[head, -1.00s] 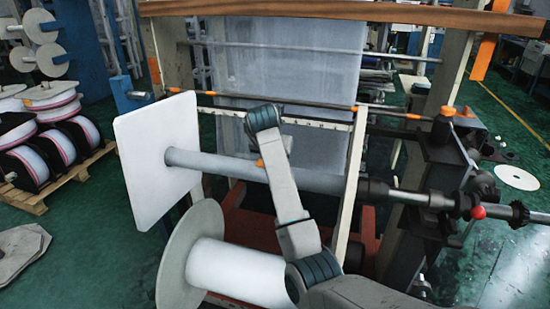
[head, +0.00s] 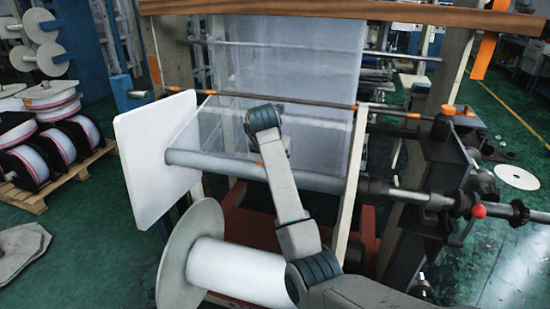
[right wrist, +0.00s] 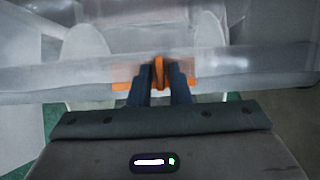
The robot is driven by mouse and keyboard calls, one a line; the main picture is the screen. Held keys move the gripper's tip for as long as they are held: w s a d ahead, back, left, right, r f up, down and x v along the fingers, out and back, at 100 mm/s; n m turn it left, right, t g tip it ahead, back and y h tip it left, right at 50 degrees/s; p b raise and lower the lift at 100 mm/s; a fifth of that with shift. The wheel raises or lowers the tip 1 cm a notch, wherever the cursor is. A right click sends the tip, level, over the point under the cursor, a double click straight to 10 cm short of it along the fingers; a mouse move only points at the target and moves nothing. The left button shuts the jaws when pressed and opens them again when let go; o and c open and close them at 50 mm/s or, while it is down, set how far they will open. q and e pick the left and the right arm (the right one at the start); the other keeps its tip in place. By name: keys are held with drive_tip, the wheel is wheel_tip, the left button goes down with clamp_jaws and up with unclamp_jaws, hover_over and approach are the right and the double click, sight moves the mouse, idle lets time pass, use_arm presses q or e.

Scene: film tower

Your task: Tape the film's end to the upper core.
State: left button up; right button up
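The upper core (head: 215,163) is a grey bar running across from a white square plate to the machine's right side. The clear film (head: 290,50) hangs from above. A sheet of it (head: 222,115) slopes from the orange-marked rod to the core and meets it along its length. My right gripper (head: 260,165) is at the core near its middle, with orange at the fingertips. In the right wrist view its fingers (right wrist: 159,75) are close together against the core (right wrist: 60,90). My left gripper is not in view.
The white square plate (head: 150,160) stands at the core's left end. A white roll (head: 235,272) with a round flange (head: 185,262) lies below. A machine shaft with a red knob (head: 479,211) is at right. Spools (head: 45,155) on a pallet stand at left.

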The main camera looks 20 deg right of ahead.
drive_tip(key=shift+o, duration=0.9)
